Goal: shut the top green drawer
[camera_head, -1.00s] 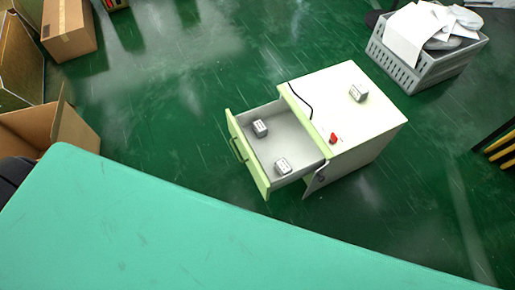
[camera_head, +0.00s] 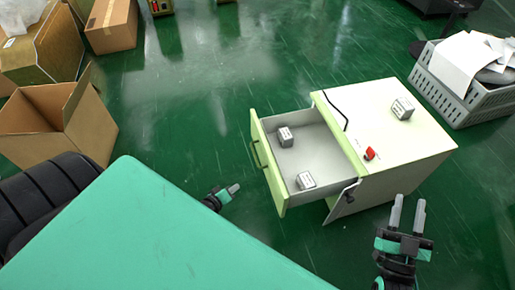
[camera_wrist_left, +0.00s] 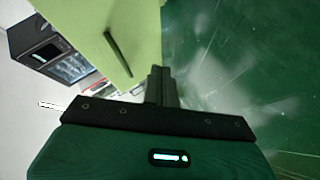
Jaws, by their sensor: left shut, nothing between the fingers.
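The top green drawer (camera_head: 267,165) is pulled out of the white cabinet (camera_head: 400,145), its pale green front facing left. Its dark handle also shows in the left wrist view (camera_wrist_left: 118,53). My left gripper (camera_head: 236,189) is shut and empty, left of the drawer front with a gap in the head view. In the left wrist view its closed fingers (camera_wrist_left: 158,75) are beside the green front's lower right edge; contact cannot be told. My right gripper (camera_head: 408,208) is open and empty in front of the cabinet, at the lower right.
Two small grey boxes (camera_head: 286,137) (camera_head: 305,180) lie in the drawer. Another grey box (camera_head: 402,108) and a red item (camera_head: 370,153) are on the cabinet top. A teal surface (camera_head: 130,235) fills the lower left. A cardboard box (camera_head: 85,130) and grey crate (camera_head: 460,95) stand apart.

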